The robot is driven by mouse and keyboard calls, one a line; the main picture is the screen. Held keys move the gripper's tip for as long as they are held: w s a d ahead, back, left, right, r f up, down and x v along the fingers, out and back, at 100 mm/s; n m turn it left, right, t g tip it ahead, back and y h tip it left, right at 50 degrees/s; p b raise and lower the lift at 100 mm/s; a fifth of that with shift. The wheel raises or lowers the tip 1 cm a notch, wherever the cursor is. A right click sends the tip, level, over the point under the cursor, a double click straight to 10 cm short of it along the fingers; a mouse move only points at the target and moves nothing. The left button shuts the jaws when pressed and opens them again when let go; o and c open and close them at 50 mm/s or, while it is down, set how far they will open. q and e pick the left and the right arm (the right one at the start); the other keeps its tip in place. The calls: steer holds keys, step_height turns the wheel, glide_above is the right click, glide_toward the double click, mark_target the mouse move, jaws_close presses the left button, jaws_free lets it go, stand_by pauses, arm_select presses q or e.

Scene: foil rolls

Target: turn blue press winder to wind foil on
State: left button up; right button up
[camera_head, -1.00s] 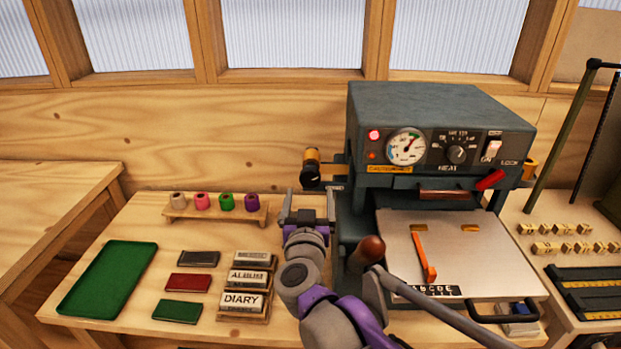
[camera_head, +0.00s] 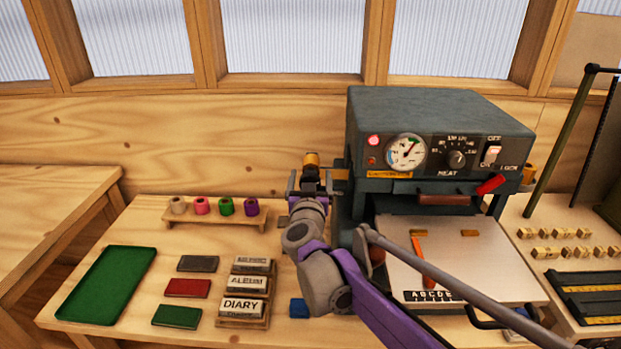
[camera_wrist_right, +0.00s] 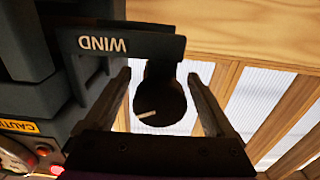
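The press (camera_head: 440,110) is a dark blue-grey machine with a gauge and a heat dial. Its winder is a black round knob (camera_wrist_right: 163,98) with a white pointer mark, beside a bracket (camera_wrist_right: 110,43) lettered WIND in the right wrist view. A gold foil roll (camera_head: 311,158) shows by the winder at the press's left side. My right gripper (camera_head: 310,180) is at the winder, and in the wrist view (camera_wrist_right: 160,78) its fingers are open on either side of the knob, with gaps visible. In the head view the gripper largely hides the knob. My left gripper is not in view.
Several coloured foil rolls (camera_head: 226,206) stand on a wooden rack (camera_head: 215,220) to the left. A green tray (camera_head: 106,285), small books (camera_head: 188,288) and lettered blocks (camera_head: 243,305) lie in front. The press's pale plate (camera_head: 455,255) is right of my arm.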

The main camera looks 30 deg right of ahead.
steer(key=c, duration=1.3)
steer(key=shift+o, duration=0.2)
steer(key=shift+m, duration=0.3)
